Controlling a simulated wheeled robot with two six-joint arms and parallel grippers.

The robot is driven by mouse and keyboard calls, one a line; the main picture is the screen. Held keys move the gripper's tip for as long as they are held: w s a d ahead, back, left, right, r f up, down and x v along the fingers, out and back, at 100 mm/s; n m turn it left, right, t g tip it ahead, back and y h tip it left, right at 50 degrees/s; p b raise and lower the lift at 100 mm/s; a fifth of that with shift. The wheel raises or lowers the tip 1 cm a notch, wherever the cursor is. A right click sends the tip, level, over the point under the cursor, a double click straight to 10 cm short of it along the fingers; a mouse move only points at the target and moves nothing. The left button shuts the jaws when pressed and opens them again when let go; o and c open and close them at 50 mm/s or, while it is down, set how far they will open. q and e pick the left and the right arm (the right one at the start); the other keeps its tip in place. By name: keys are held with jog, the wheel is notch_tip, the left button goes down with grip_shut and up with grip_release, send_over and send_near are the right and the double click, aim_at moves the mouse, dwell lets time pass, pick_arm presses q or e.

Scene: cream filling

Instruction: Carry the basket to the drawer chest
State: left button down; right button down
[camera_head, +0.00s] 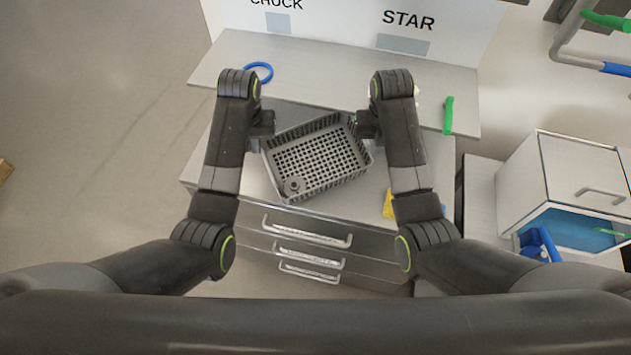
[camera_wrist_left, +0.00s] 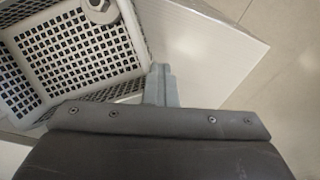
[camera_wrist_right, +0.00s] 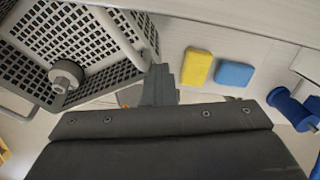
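A grey mesh basket (camera_head: 318,160) sits over the top of the drawer chest (camera_head: 252,222), turned at an angle; I cannot tell whether it touches the top. A round metal part (camera_head: 294,185) lies in its near left corner. My left gripper (camera_head: 266,130) is at the basket's left end and my right gripper (camera_head: 364,128) at its right end. In the left wrist view the narrow fingers (camera_wrist_left: 160,84) are close together at the basket's rim (camera_wrist_left: 138,40). In the right wrist view the fingers (camera_wrist_right: 159,84) are likewise together at the basket's wall (camera_wrist_right: 128,40).
A raised shelf (camera_head: 320,78) behind the basket holds a blue ring (camera_head: 259,71) and a green handle (camera_head: 448,115). A yellow sponge (camera_wrist_right: 197,66) and a blue sponge (camera_wrist_right: 234,75) lie right of the basket. A white cabinet (camera_head: 560,185) stands at right.

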pick_arm(q)
jog(key=shift+w+d+r, duration=0.1)
jog(key=shift+d, duration=0.1)
pick_arm(e)
jog(key=shift+a, duration=0.2)
pick_arm(q)
jog(key=c, duration=2)
grip_release()
jog(key=shift+a, duration=0.35)
pick_arm(e)
jog(key=shift+d, duration=0.3)
pick_arm(q)
jog(key=shift+o, duration=1.2)
jog(key=shift+a, duration=0.2)
jog(key=shift+s, duration=0.25)
pick_arm(e)
jog(key=shift+s+d+r, duration=0.1)
jog(key=shift+s+d, duration=0.05)
jog(key=shift+d, duration=0.15)
jog(key=c, duration=1.8)
grip_release()
jog(key=shift+d, duration=0.1)
pick_arm(q)
jog(key=shift+a, duration=0.15)
pick_arm(e)
jog(key=shift+o, duration=0.2)
